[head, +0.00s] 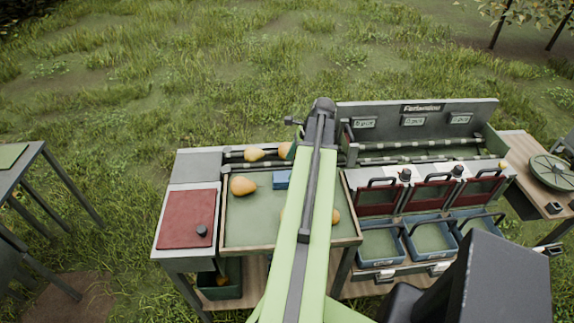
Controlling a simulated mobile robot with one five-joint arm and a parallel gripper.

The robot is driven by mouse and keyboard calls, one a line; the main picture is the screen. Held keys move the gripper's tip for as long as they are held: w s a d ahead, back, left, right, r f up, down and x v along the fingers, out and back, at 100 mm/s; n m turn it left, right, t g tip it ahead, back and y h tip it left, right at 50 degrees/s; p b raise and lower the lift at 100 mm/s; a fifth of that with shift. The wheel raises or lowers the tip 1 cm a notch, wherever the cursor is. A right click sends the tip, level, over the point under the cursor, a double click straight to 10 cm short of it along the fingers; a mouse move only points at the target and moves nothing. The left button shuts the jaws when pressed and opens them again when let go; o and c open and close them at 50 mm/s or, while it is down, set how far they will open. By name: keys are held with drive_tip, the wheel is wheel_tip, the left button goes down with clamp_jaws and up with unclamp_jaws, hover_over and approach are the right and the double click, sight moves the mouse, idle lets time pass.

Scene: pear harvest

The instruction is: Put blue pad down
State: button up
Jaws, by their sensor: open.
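The blue pad (281,179) is a small blue block lying on the green-floored, wood-rimmed tray (250,249), just left of my arm. It is close to a pear (243,186) but apart from it. My gripper (318,121) is at the far end of my green arm, beyond the tray's back edge and up and to the right of the pad. It is open and apart from the pad. Its fingers are small and partly hidden by the arm.
More pears lie in the back channel (254,155) and beside my arm (335,216). A red mat (187,219) with a black knob is left of the tray. A rack with red flaps and blue bins (378,261) stands right. My arm covers the tray's middle.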

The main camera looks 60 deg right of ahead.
drive_tip(key=p+v, duration=0.3)
drive_tip(key=v, duration=0.2)
drive_tip(key=shift+w+a, duration=0.1)
drive_tip(key=w+a+n, duration=0.2)
drive_tip(key=w+a, duration=0.1)
drive_tip(key=w, duration=0.1)
drive_tip(key=w+a+n+g, duration=0.1)
drive_tip(key=w+a+n, duration=0.1)
drive_tip(key=w+a, duration=0.2)
drive_tip(key=w+a+n, duration=0.2)
drive_tip(key=w+a, duration=0.2)
drive_tip(key=shift+f+n+g, duration=0.4)
drive_tip(key=w+a+n+g, duration=0.1)
drive_tip(key=w+a+n, duration=0.75)
drive_tip(key=a, duration=0.55)
drive_tip(key=w+a+f+n+h, duration=0.1)
drive_tip(key=a+n, duration=0.5)
drive_tip(key=a, duration=0.8)
drive_tip(key=w+a+f+n+g+h+b, duration=0.1)
drive_tip(key=w+a+n, duration=0.2)
drive_tip(key=a+n, duration=0.4)
drive_tip(key=a, duration=0.7)
drive_tip(key=shift+w+a+f+h, duration=0.2)
drive_tip(key=shift+w+h, duration=0.1)
drive_tip(key=shift+h, duration=0.1)
